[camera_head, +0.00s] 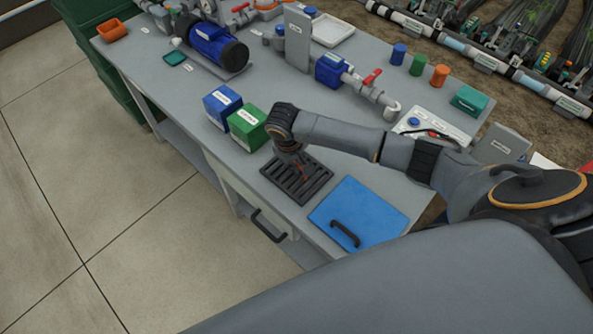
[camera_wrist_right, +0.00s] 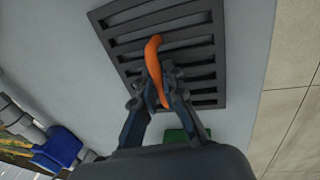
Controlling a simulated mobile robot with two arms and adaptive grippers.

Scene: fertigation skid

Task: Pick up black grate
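The black grate (camera_head: 291,183) lies flat on the grey bench near its front edge, left of a blue panel. In the right wrist view the slotted grate (camera_wrist_right: 118,22) fills the upper middle. My right gripper (camera_head: 301,170) is over the grate, fingers pointing down. In the wrist view its fingertips (camera_wrist_right: 161,75) close in around a curved orange piece (camera_wrist_right: 152,48), which stands out above the bars. Whether this piece is fixed to the grate is hidden. The grate appears to rest on the bench. My left gripper is out of view.
A blue panel with a black handle (camera_head: 358,214) lies right of the grate. A green box (camera_head: 247,127) and a blue box (camera_head: 221,105) stand just behind it. A drawer handle (camera_head: 269,227) sticks out below the bench edge. Pump and pipework stand farther back.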

